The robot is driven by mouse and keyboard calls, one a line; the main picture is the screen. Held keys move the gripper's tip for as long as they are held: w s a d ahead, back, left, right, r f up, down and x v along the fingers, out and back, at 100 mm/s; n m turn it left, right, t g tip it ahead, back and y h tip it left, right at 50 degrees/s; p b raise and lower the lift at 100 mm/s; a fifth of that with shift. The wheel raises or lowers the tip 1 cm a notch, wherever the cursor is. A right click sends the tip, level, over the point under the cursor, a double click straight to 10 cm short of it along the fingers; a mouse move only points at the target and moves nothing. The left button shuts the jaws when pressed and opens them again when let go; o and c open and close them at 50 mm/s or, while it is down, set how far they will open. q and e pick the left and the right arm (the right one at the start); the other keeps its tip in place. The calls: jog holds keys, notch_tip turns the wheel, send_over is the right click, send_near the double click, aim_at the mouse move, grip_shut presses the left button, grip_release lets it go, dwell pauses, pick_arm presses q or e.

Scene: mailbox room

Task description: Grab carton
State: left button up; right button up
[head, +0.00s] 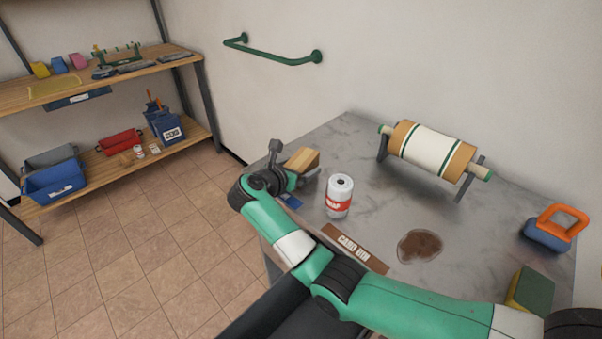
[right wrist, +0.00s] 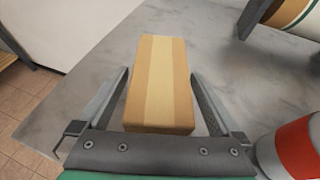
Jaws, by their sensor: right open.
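The carton (head: 303,158) is a small tan box with a lighter stripe along its top. It lies at the left edge of the grey table. In the right wrist view the carton (right wrist: 160,85) sits between the two fingers of my right gripper (right wrist: 160,77), with a narrow gap showing on each side. My right gripper (head: 298,172) is open around it; its tips are partly hidden in the head view. My left gripper is not in view.
A white and red can (head: 339,196) stands just right of the gripper. A brown sign (head: 354,248), a brown stain (head: 419,246), a roller on a stand (head: 432,150), an orange-handled blue block (head: 556,228) and a green-yellow sponge (head: 532,289) are on the table (head: 385,205).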

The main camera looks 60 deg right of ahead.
aim_at(299, 162)
jog(key=shift+d, duration=0.15)
jog(key=c, duration=1.3)
jog(key=r+p, duration=0.2)
jog(key=r, duration=0.1)
jog(key=r+p, duration=0.1)
jog(key=shift+a+r+p, duration=0.35)
jog(key=shift+a+p, duration=0.05)
jog(key=a+r+p, duration=0.1)
jog(key=r, duration=0.1)
jog(key=s+a+r+p, duration=0.1)
jog(key=a+r, duration=0.1)
jog(key=shift+a+r+p, duration=0.1)
jog(key=shift+r+p, duration=0.05)
jog(key=shift+p, duration=0.25)
jog(key=s+a+r+p, duration=0.1)
jog(key=a, duration=0.2)
jog(key=s+a+r+p, duration=0.1)
jog(key=a, duration=0.2)
jog(key=s+a+r+p, duration=0.1)
jog(key=a+r, duration=0.1)
jog(key=a, duration=0.1)
jog(key=shift+s+a, duration=0.1)
jog(key=shift+a, duration=0.15)
